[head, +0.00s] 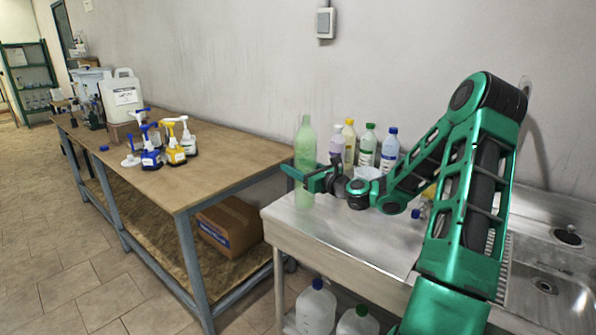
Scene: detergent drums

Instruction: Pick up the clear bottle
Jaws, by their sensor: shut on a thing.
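The clear bottle (305,146) is tall, see-through and slightly green-tinted. It stands upright at the left end of the metal sink counter in the head view. My gripper (305,174) reaches it from the right at about mid-height and is shut on it. The fingers cover part of the bottle's middle. I cannot tell whether its base touches the counter.
Several bottles with coloured caps (367,147) stand on the metal counter (340,238) behind my gripper. A wooden table (205,178) to the left holds pump bottles (175,143) and a white canister (122,98). A sink (545,285) lies right.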

